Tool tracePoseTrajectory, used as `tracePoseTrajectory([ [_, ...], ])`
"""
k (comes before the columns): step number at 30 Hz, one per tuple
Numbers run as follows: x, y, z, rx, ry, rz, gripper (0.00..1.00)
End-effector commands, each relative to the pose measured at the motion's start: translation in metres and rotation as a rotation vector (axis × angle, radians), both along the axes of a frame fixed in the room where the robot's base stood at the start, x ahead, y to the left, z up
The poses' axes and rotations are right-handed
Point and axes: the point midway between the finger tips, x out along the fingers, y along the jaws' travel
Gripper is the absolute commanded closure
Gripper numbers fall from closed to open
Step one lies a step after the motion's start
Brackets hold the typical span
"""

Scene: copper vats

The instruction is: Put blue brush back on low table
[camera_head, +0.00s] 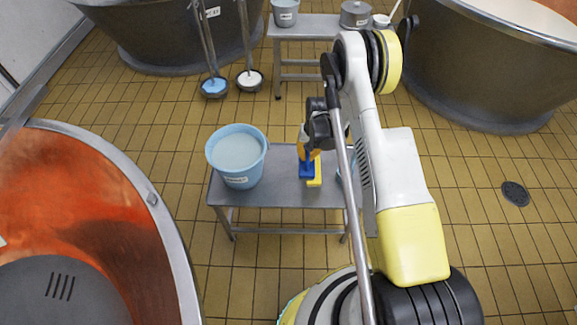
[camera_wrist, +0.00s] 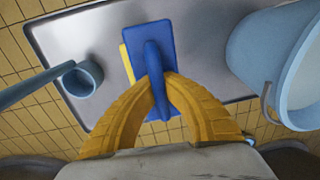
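The blue brush (camera_head: 306,170) is at the low table (camera_head: 275,196), right of the middle of its top. In the wrist view the blue brush (camera_wrist: 153,38) shows a flat rectangular back with a raised handle. My gripper (camera_wrist: 155,80) has its yellow fingers closed on both sides of that handle. In the head view my gripper (camera_head: 310,152) points down over the table, partly hidden by my arm. A yellow piece (camera_head: 315,181) shows beside and below the blue; I cannot tell whether it is bristles or another brush. Whether the brush touches the tabletop is unclear.
A light-blue bucket (camera_head: 237,160) stands on the table's left side. A small blue dipper (camera_wrist: 82,77) with a long handle lies on the other side. A copper vat (camera_head: 90,215) is at left, and a second table (camera_head: 305,27) stands behind. Bare tabletop lies around the brush.

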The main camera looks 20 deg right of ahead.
Motion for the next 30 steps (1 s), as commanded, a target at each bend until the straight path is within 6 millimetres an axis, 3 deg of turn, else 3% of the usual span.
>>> tracePoseTrajectory([
  [1, 0.008, 0.012, -0.013, 0.000, 0.000, 0.004, 1.00],
  [6, 0.032, 0.046, -0.038, 0.000, 0.000, 0.003, 1.00],
  [12, 0.048, 0.069, -0.053, 0.000, 0.000, 0.001, 1.00],
  [17, 0.051, 0.073, -0.060, 0.000, 0.000, -0.001, 1.00],
  [24, 0.050, 0.072, -0.095, 0.000, 0.000, 0.000, 1.00],
  [30, 0.050, 0.072, -0.093, 0.000, 0.000, 0.000, 1.00],
])
